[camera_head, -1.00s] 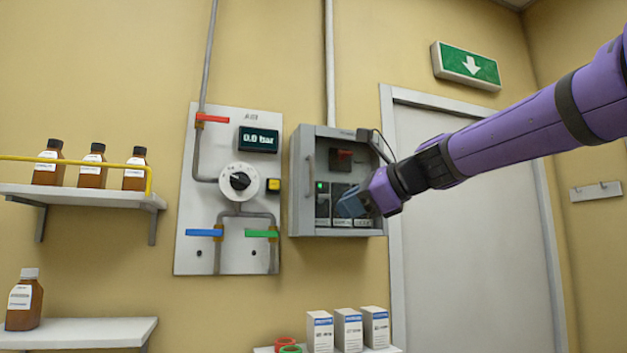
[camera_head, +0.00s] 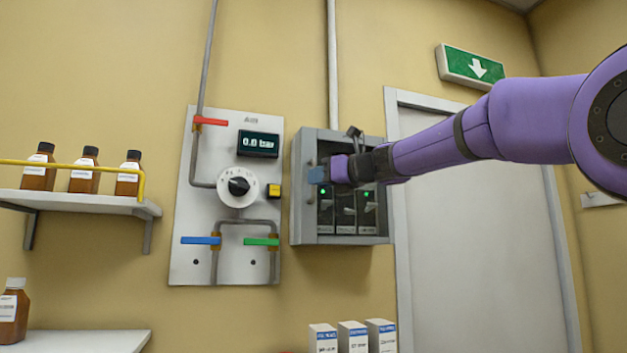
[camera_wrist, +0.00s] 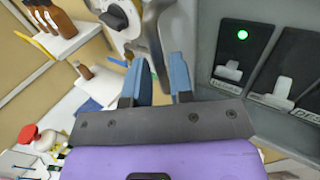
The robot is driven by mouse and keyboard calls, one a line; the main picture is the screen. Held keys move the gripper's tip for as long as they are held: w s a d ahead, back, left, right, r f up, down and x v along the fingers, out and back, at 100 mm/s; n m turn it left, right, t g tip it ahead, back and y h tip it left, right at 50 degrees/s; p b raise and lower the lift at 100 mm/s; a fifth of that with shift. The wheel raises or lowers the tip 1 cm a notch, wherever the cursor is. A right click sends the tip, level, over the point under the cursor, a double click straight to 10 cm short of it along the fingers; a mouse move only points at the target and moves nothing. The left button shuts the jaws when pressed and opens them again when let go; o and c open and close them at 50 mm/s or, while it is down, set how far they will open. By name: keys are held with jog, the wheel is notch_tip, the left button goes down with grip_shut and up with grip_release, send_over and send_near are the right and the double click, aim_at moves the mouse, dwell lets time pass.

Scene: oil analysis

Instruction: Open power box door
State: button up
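The grey power box (camera_head: 346,240) hangs on the wall right of the air panel. Its door looks closed, and switches with green lights show through its front. My gripper (camera_head: 317,175) is at the left side of the box front, over the door handle. In the wrist view, the dark handle (camera_wrist: 153,30) runs down between the two blue fingers of my gripper (camera_wrist: 160,75). The fingers stand apart on either side of it, with what looks like a narrow gap. My gripper and forearm hide the upper part of the box and most of the handle in the head view.
The air panel (camera_head: 205,260) with its dial (camera_head: 238,187) and coloured valve levers is close to the left. A shelf (camera_head: 85,197) with brown bottles is further left. White boxes (camera_head: 352,338) stand below. A door (camera_head: 470,250) is to the right.

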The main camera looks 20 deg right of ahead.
jog(key=shift+x, duration=1.05)
grip_shut()
jog(key=shift+s, duration=0.1)
